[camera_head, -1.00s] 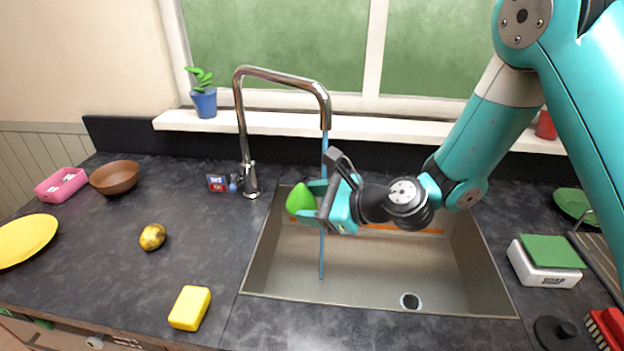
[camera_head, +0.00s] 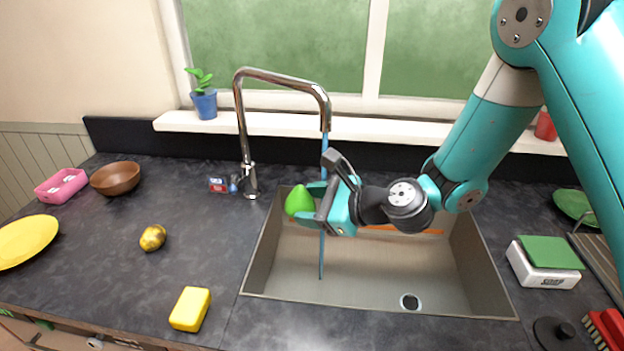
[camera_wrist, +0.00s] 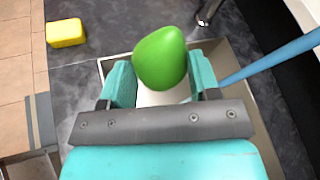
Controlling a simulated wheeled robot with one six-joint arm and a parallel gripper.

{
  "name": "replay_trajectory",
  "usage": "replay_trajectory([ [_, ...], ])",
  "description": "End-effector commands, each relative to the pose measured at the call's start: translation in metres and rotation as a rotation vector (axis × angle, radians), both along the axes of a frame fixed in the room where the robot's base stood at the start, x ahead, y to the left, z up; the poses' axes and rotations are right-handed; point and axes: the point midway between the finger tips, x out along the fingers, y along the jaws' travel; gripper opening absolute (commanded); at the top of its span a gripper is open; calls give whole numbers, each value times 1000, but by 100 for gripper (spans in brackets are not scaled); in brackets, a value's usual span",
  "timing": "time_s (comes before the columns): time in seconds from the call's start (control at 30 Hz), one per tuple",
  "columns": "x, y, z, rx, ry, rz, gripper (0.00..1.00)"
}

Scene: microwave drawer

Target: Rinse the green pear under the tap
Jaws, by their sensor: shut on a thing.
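The green pear (camera_head: 299,201) is held in my gripper (camera_head: 317,199) above the left part of the sink (camera_head: 350,270). In the wrist view the pear (camera_wrist: 160,58) sits between the two teal fingers of my gripper (camera_wrist: 160,82). The chrome tap (camera_head: 284,78) arches over the sink from behind. A blue stream of water (camera_head: 322,258) falls from its spout to the sink floor. In the head view the stream passes at my fingers, just right of the pear. In the wrist view the stream (camera_wrist: 270,60) is right of the pear, apart from it in the picture.
A yellow sponge (camera_head: 190,309), a golden fruit (camera_head: 152,238), a brown bowl (camera_head: 116,178) and a yellow plate (camera_head: 26,241) stand on the counter at left. A soap box (camera_head: 541,270) with a green top is right of the sink. The window sill (camera_head: 400,129) runs behind.

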Motion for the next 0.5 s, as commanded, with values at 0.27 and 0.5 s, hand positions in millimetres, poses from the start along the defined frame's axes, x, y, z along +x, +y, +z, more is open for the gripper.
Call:
replay_trajectory([
  [0.27,-21,11,23,1,0,1,29],
  [0.5,-37,18,36,1,0,0,29],
])
